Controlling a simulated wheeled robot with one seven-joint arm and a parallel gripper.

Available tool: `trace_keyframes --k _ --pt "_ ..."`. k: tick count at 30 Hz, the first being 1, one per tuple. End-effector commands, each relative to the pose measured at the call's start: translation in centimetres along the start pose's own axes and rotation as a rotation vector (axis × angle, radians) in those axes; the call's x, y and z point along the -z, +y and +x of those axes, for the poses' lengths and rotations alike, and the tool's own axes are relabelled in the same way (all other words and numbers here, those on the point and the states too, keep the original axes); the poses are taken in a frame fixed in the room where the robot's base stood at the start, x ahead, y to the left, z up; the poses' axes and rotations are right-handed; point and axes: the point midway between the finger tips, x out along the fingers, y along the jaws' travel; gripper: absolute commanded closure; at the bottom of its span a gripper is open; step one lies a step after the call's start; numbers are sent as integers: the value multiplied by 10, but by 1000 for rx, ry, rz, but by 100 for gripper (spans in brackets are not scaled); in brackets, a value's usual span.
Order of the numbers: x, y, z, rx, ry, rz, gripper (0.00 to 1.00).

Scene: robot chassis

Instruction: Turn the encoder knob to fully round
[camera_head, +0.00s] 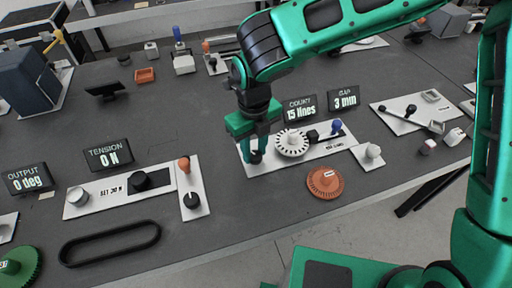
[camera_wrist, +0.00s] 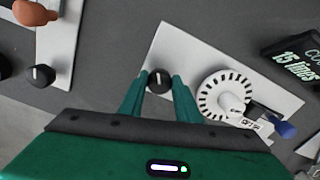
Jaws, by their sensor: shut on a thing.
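The encoder station is a white plate (camera_head: 316,153) on the grey bench. It carries a slotted white disc (camera_head: 292,142), a blue-tipped part (camera_head: 336,127) and a small black knob (camera_wrist: 159,81) at its left end. The black knob has a white pointer line on top. My gripper (camera_head: 254,154) reaches down over the left end of the plate. Its green fingers stand on both sides of the black knob and are shut on it, as the wrist view also shows. A display behind the plate reads COUNT 15 lines (camera_head: 300,109), and another reads GAP 3 mm (camera_head: 344,97).
An orange disc (camera_head: 325,183) and a white knob on a plate (camera_head: 373,151) lie in front of the station. To the left is a tension plate (camera_head: 108,191) with a black knob, and a small plate with an orange-tipped lever (camera_head: 184,165). A black belt loop (camera_head: 110,243) lies near the front edge.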

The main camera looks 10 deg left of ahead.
Motion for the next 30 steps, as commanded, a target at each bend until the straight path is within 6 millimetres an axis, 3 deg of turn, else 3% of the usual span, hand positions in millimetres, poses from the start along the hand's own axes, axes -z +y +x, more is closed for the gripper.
trace_keyframes --k 7,8,10,21,30 --pt "-4 -6 -1 7 -8 12 92" --pt "-4 -6 -1 7 -8 12 65" --pt "-3 -5 0 6 -7 11 51" --pt "-1 -2 -4 4 -4 4 51" --pt "-2 -3 -52 5 -6 7 51"
